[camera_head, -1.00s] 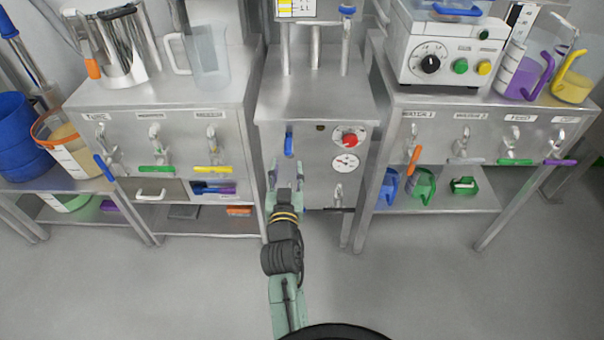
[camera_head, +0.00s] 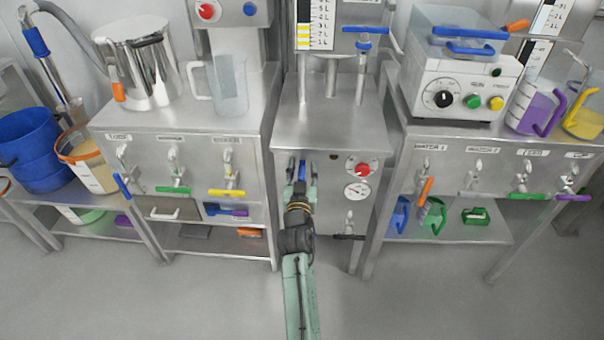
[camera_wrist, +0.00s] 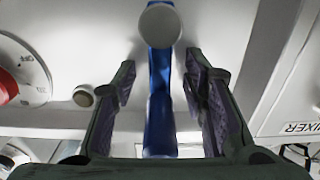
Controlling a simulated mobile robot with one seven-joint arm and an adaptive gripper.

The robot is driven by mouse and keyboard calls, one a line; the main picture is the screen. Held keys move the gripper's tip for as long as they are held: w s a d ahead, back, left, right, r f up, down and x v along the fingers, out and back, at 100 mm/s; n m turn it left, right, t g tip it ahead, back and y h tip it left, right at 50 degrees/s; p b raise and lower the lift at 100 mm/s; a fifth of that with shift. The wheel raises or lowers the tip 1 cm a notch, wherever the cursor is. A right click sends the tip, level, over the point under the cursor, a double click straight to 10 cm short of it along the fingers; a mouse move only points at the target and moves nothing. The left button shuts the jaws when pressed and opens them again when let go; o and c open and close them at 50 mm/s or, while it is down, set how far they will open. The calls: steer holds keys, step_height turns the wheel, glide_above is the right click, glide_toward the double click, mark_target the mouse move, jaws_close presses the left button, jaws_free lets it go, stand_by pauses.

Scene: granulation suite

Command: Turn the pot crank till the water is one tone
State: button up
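My gripper (camera_head: 302,172) is at the front of the middle steel cabinet (camera_head: 330,125). It is open, with its fingers on either side of a blue lever (camera_wrist: 158,125). The wrist view shows gaps between the lever and both fingers (camera_wrist: 162,75), and a round grey knob (camera_wrist: 160,25) at the lever's upper end. The steel pot (camera_head: 135,75) stands on the left cabinet, away from my gripper. It has a black handle (camera_head: 147,41) on top and an orange-gripped lever (camera_head: 118,91) at its side; I cannot tell which is its crank. Its inside and any water are hidden.
A clear jug (camera_head: 230,85) stands right of the pot. A red knob (camera_head: 362,169) and a gauge (camera_head: 356,190) sit right of my gripper. Taps with coloured levers line the left cabinet (camera_head: 130,150) and right cabinet (camera_head: 400,150). The floor in front is clear.

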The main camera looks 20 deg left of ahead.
steer(key=shift+c, duration=0.2)
jaws_close()
stand_by(0.3)
